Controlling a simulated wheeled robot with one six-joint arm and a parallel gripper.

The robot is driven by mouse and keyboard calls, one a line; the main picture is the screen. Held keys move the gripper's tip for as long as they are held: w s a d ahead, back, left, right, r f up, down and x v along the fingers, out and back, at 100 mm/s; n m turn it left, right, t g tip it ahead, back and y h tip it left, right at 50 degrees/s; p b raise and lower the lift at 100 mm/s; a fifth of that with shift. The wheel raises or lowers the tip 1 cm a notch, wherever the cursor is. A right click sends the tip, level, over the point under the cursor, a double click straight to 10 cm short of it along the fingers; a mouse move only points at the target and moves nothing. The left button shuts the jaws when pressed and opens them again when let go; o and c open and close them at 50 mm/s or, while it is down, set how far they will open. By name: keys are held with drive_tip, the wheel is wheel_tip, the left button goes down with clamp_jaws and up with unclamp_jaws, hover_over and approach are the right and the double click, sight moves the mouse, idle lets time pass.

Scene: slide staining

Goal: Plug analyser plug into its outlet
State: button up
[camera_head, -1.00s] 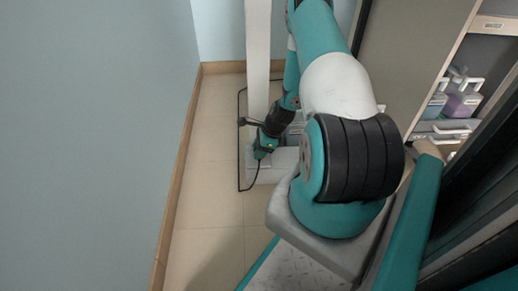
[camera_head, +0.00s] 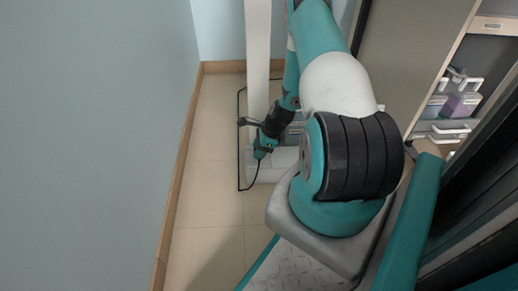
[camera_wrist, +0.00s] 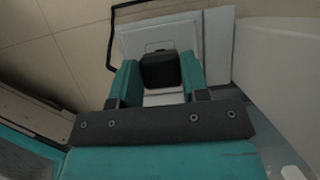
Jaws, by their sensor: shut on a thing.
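My gripper (camera_wrist: 160,82) is shut on a dark, boxy plug (camera_wrist: 160,70), with a teal finger on each side of it in the wrist view. Beyond the plug is a pale rectangular panel (camera_wrist: 192,37); I cannot tell whether the plug touches it, and no outlet opening shows clearly. In the head view my gripper (camera_head: 261,152) is low beside the foot of a white post, pointing down. A black cable (camera_head: 239,165) hangs from there and loops along the floor.
The white post (camera_head: 258,60) rises beside my arm, with a white base (camera_head: 272,170) at the floor. A blue-grey wall (camera_head: 90,140) with wooden skirting is at left. A cabinet with bottles (camera_head: 462,100) stands at right. Tiled floor (camera_head: 205,200) is clear at left.

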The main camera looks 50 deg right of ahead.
drive_tip(key=shift+f, duration=0.45)
drive_tip(key=o, duration=1)
drive_tip(key=shift+c, duration=0.2)
drive_tip(key=p+v, duration=0.9)
drive_tip(key=v, duration=0.8)
drive_tip(key=shift+r, duration=0.25)
drive_tip(key=shift+d, duration=0.15)
